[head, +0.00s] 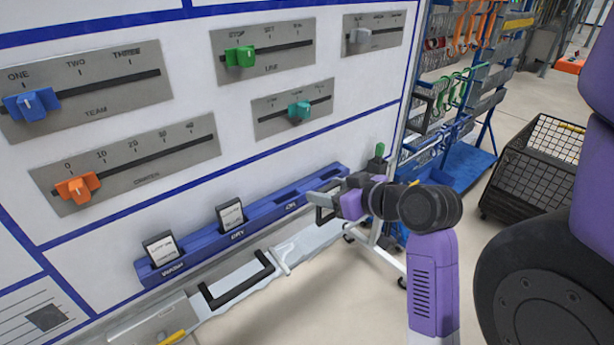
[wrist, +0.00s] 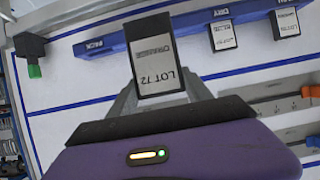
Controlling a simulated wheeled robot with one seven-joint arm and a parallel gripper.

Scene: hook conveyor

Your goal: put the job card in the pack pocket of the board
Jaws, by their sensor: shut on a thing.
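My gripper (wrist: 160,88) is shut on the job card (wrist: 157,55), a dark-framed white card reading LOT 72 ORANGE, upside down in the wrist view. The blue pocket rail of the board (head: 252,211) also shows in the wrist view (wrist: 88,48); its pack label (wrist: 97,45) is left of the held card there. The card overlaps the rail in that view; I cannot tell the gap.
Two other cards stand in the wash (head: 161,248) and dry (head: 231,215) pockets. Slider plates fill the board above, including the orange slider (head: 77,188). A grey ledge with a black handle (head: 237,283) runs below the rail. A black wire crate (head: 535,165) stands right.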

